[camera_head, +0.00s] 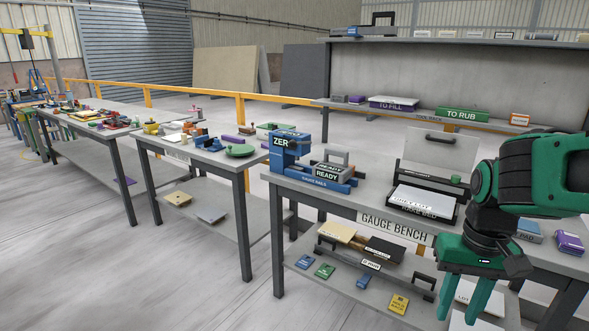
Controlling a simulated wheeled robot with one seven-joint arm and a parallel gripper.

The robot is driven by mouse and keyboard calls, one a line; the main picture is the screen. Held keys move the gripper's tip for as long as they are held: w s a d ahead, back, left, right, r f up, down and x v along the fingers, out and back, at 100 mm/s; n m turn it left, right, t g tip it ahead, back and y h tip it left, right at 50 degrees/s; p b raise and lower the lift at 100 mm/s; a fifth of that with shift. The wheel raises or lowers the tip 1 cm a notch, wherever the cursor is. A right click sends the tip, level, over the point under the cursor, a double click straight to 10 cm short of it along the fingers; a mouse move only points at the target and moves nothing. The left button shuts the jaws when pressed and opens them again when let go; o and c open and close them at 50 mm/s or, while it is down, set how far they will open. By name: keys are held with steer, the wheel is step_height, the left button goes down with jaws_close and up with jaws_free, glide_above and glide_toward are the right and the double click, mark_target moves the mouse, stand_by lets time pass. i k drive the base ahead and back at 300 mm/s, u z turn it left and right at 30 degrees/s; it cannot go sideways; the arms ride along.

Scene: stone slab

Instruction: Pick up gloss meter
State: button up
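No label that I can read says gloss meter, so I cannot tell for sure which thing it is. On the gauge bench (378,216), a grey block marked READY (331,171) sits beside a blue stand marked ZER, partly cut off (287,146). Right of them is an open case (429,184) with a raised grey lid and a white labelled panel. My gripper (462,298) hangs at the front right of the bench, pointing down. Its two green fingers are apart, with nothing seen held between them. My arm hides part of the bench's right side.
A lower shelf holds small coloured blocks and labelled plates (398,303). A blue pad (528,230) and a purple block (568,242) lie at the bench's right. Another table with a green disc (239,150) stands left. A back shelf holds a green TO RUB box (462,114).

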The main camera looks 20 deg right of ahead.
mark_target(326, 171)
steer(key=u, duration=0.05)
steer(key=i, duration=0.85)
steer(key=z, duration=0.6)
steer(key=i, duration=0.6)
steer(key=z, duration=0.45)
